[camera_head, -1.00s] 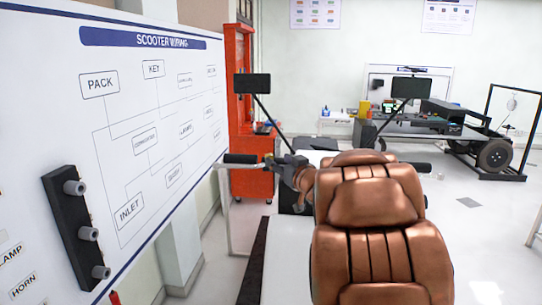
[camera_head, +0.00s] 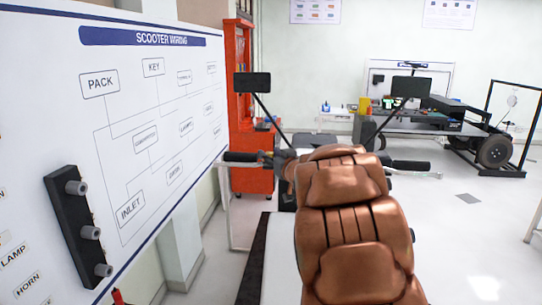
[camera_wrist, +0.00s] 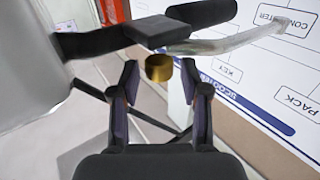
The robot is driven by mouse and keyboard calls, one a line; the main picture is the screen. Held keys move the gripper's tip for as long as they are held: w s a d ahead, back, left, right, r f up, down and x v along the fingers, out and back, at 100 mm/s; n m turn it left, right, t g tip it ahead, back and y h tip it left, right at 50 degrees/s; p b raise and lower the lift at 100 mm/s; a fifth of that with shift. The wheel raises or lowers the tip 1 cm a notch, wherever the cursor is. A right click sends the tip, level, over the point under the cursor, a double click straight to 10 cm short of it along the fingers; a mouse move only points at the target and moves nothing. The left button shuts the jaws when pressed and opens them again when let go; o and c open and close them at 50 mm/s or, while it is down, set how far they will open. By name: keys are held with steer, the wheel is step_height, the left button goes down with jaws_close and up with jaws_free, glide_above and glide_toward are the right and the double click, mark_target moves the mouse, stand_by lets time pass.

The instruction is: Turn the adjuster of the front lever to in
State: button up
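In the wrist view a brass-coloured round adjuster (camera_wrist: 159,68) sits under the handlebar, beside the silver lever (camera_wrist: 225,43) and the black grip (camera_wrist: 202,12). My gripper (camera_wrist: 160,78) is open, with one finger on each side of the adjuster in the picture. Gaps show between the fingers and the adjuster; I cannot tell its exact depth between the tips. No marking on the adjuster is readable. In the head view the left handlebar grip (camera_head: 241,157) shows, while my copper-coloured arm hides the adjuster and most of my gripper.
A mirror (camera_head: 252,83) on a thin stalk rises above the left grip. The wiring board (camera_head: 150,95) stands close on the left, with a black block of grey knobs (camera_head: 79,225). A red cabinet (camera_head: 252,180) is behind. Open floor lies to the right.

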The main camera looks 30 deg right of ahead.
jaws_close()
steer(key=shift+a+f+m+h+b, duration=0.1)
steer(key=shift+f+m+h+b, duration=0.3)
steer(key=shift+b, duration=0.85)
